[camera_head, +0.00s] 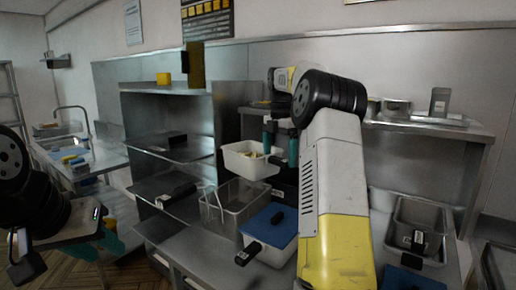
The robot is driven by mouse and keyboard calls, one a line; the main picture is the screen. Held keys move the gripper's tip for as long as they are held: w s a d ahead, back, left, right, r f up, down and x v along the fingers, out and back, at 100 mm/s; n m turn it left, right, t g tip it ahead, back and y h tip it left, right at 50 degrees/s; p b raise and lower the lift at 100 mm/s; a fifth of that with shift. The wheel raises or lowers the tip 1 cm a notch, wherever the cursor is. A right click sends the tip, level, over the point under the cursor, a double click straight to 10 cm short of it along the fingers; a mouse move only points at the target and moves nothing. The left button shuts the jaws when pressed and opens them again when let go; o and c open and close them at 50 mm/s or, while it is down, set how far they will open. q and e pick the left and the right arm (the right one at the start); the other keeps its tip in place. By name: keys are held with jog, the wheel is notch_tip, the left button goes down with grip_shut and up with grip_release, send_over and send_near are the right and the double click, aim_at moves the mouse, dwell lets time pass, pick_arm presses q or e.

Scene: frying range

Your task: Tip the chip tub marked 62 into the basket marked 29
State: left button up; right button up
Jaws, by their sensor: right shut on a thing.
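The tub looks roughly level, above and slightly behind a grey mesh basket (228,222). The basket stands on the steel counter and looks empty. I cannot read the number on either one. My left gripper (98,246) is low at the left edge, away from both; its teal fingers are partly hidden, so its opening is unclear.
A white container with a blue lid (273,224) stands right of the basket. Steel shelves (165,190) hold dark items at the left. A sink (70,145) is at the far left.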

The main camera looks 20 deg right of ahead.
jog(key=shift+w, duration=0.3)
jog(key=shift+f, duration=1.45)
jog(key=shift+s+a+r+t+h, duration=0.1)
jog(key=shift+a+r+t+h, duration=0.2)
jog(key=shift+h, duration=0.3)
jog(key=shift+s+a+r+t+h, duration=0.1)
jog(key=shift+a+r+t+h, duration=0.1)
jog(key=shift+r+h, duration=0.3)
jog(key=h, duration=0.1)
jog(key=t+h, duration=0.1)
jog(key=shift+s+a+r+h, duration=0.1)
jog(key=shift+a+r+h, duration=0.1)
jog(key=shift+r+h, duration=0.1)
jog(key=h, duration=0.1)
jog(key=a+t+h, duration=0.1)
jog(key=h, duration=0.1)
jog(key=shift+s+a+f+t+h, duration=0.2)
jog(key=shift+s+a+t+h, duration=0.15)
jog(key=shift+s+t+h, duration=0.05)
jog(key=t+h, duration=0.4)
jog(key=h, duration=0.5)
send_near(274, 162)
jog(key=shift+w+d+f, duration=0.3)
jog(key=shift+d+f, duration=0.35)
jog(key=shift+d, duration=0.05)
jog(key=shift+w+d+f, duration=0.3)
jog(key=shift+d+f, duration=0.3)
jog(key=shift+d, duration=0.15)
